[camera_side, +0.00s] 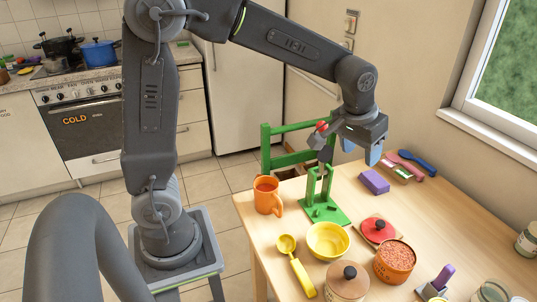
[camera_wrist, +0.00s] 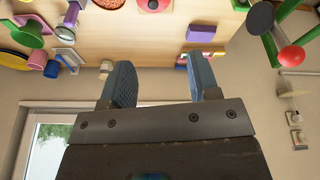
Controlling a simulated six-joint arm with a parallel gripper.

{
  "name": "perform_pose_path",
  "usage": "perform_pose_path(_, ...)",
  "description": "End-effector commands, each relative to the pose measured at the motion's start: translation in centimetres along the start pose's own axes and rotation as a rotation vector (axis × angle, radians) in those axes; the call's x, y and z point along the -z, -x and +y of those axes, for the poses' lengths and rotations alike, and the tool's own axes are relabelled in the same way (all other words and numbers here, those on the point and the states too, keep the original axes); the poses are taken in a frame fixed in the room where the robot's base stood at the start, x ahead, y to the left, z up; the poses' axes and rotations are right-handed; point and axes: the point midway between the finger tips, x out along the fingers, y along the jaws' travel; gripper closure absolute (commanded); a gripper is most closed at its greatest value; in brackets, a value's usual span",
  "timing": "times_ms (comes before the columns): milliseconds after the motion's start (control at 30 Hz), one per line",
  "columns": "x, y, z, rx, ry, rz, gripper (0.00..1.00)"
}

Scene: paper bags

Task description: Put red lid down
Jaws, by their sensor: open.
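The red lid (camera_side: 379,229), with a dark knob, lies on a small square board on the table in the side view. It shows partly at the top edge of the wrist view (camera_wrist: 152,5). My gripper (camera_side: 362,150) is raised over the far part of the table, well apart from the lid. In the wrist view its two blue fingers (camera_wrist: 161,80) are spread with nothing between them. An orange-brown pot (camera_side: 395,262) with reddish contents stands open just right of the lid.
A green stand (camera_side: 325,208) rises left of the gripper. An orange mug (camera_side: 268,196), yellow bowl (camera_side: 328,240), yellow ladle (camera_side: 302,277) and lidded jar (camera_side: 347,283) crowd the near left. A purple block (camera_side: 374,182) lies below the gripper. The table's right middle is clear.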

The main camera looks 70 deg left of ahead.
Motion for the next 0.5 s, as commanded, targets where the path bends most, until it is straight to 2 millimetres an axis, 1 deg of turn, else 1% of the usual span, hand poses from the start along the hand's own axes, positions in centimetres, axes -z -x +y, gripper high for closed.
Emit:
perform_pose_path(33,-1.6,2.1,-0.6,-0.008,-0.018,0.025,0.44)
perform_pose_path(100,-3.8,4.3,-1.4,-0.018,-0.046,0.051,0.44)
perform_pose_path(167,-5.9,5.9,-2.0,-0.025,-0.071,0.073,0.44)
perform_pose_path(200,-7.3,6.8,-2.5,-0.029,-0.088,0.088,0.44)
perform_pose_path(333,-11.9,8.7,-3.8,-0.040,-0.141,0.136,0.44)
perform_pose_path(400,-14.0,9.2,-4.3,-0.044,-0.166,0.157,0.44)
perform_pose_path(500,-16.3,9.4,-4.9,-0.048,-0.194,0.180,0.44)
